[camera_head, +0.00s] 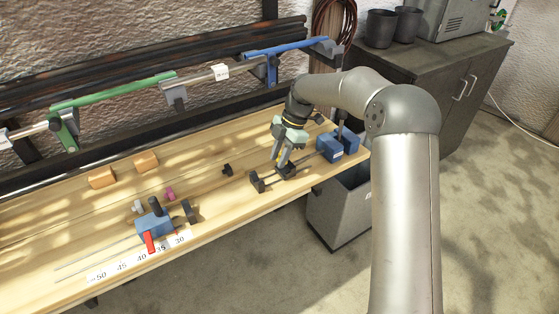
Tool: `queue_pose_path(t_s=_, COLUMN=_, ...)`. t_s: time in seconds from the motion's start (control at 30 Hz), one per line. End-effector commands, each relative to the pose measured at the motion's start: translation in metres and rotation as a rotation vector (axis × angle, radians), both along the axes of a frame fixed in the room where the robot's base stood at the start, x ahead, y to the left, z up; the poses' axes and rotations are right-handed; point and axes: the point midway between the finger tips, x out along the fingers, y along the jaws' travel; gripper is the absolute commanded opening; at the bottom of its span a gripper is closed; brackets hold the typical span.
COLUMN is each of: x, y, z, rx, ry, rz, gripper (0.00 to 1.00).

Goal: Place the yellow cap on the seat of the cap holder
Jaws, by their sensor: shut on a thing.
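My gripper (282,158) points down over the right part of the wooden bench, just above a black-ended rod fixture (257,183). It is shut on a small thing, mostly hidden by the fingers. A small yellowish patch at the fingers looks like the yellow cap (279,157), but its shape is too small to make out. I cannot tell which fixture is the cap holder, and its seat is not clearly visible. The rod fixture's right black end is close below the fingertips; I cannot tell whether they touch.
A blue clamp block (330,147) stands right of the gripper. Another blue block with a red lever (150,242) stands front left by a number scale. A grey bin (338,217) stands below the bench's right end.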

Motion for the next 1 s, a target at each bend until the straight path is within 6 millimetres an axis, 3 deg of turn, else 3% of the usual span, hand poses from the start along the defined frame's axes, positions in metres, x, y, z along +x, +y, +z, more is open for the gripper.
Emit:
queue_pose_path(t_s=0.33, x=0.005, y=0.0, z=-0.035, rx=-0.002, ry=0.003, rz=0.0, gripper=0.05)
queue_pose_path(t_s=0.7, x=0.005, y=0.001, z=-0.043, rx=0.0, ry=0.0, rz=0.0, gripper=0.05)
queue_pose_path(t_s=0.73, x=0.005, y=0.001, z=-0.042, rx=-0.001, ry=-0.001, rz=0.0, gripper=0.32)
queue_pose_path(t_s=0.8, x=0.005, y=0.001, z=-0.041, rx=-0.001, ry=-0.001, rz=0.0, gripper=0.48)
queue_pose_path(t_s=1.0, x=0.005, y=0.001, z=-0.041, rx=-0.001, ry=-0.001, rz=0.0, gripper=0.48)
